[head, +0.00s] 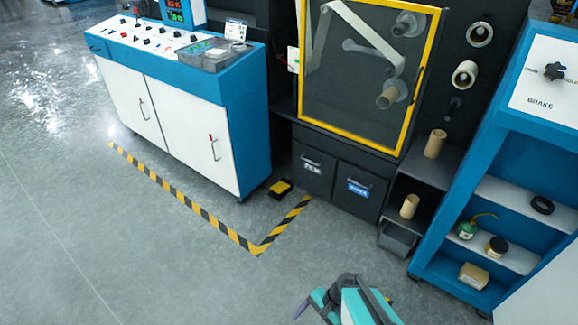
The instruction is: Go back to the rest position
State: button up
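Part of my arm (352,303), teal with dark parts, shows at the bottom edge, right of the middle. It is over the grey floor and apart from the machine and the shelves. Small dark tips stick out on either side of it. I cannot make out the fingers clearly, nor whether my gripper is open or shut. I see nothing held. The lower part of the arm is cut off by the picture's edge.
A blue and white control console (180,100) stands at left, with a yellow-black floor stripe (205,215) around it. A yellow-framed machine door (365,75) is at the back. A blue shelf unit (450,215) stands at right. The floor (120,270) at lower left is clear.

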jog(key=s+d+n+g+h, duration=0.2)
jog(key=s+d+n+h, duration=0.3)
jog(key=s+d+n, duration=0.2)
jog(key=d+n, duration=0.2)
jog(key=d, duration=0.1)
jog(key=shift+s+d+f+n+g+h, duration=0.2)
jog(key=shift+n+g+h, duration=0.1)
jog(key=shift+n+g, duration=0.1)
jog(key=shift+c, duration=0.4)
